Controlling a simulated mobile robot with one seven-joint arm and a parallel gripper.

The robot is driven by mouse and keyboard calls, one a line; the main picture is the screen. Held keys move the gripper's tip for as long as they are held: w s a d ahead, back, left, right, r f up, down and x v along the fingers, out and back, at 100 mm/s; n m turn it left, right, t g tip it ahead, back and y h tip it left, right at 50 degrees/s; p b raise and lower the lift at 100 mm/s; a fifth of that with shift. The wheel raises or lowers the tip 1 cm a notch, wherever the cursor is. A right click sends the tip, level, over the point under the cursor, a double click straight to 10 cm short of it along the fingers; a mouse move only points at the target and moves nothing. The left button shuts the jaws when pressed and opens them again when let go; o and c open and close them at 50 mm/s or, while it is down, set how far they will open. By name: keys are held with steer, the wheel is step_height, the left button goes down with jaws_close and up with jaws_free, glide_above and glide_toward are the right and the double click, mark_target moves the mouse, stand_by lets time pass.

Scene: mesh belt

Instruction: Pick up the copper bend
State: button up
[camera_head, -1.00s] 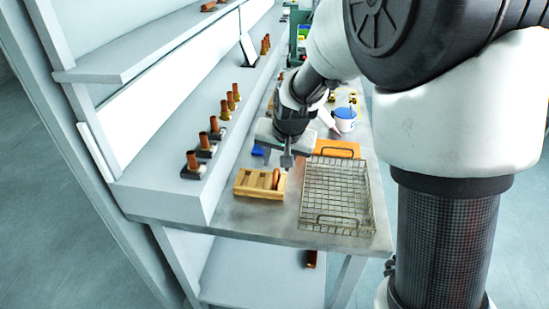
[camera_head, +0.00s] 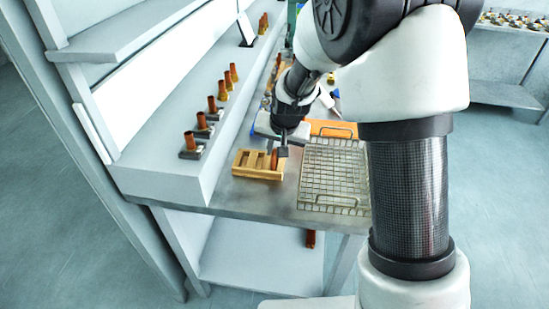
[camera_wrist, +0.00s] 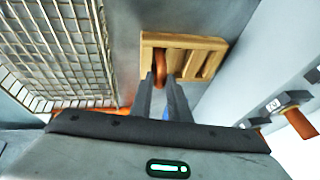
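The copper bend (camera_head: 275,158) stands in the right end of a small wooden rack (camera_head: 246,172) on the bench. In the wrist view the reddish bend (camera_wrist: 159,65) sits in the left slot of the rack (camera_wrist: 210,44). My gripper (camera_head: 282,152) hangs just above and beside the bend at the rack's right end. In the wrist view its two fingers (camera_wrist: 167,82) are apart with a gap between them. The bend shows just beyond the tips, closest to the left finger. I cannot tell whether a finger touches it. The lower part of the bend is hidden in the rack.
A wire mesh basket (camera_head: 333,173) lies right of the rack, with an orange mat (camera_head: 333,128) behind it. A raised ledge (camera_head: 165,162) on the left carries several copper fittings on stands. A shelf (camera_head: 265,258) lies below the bench.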

jaws_close()
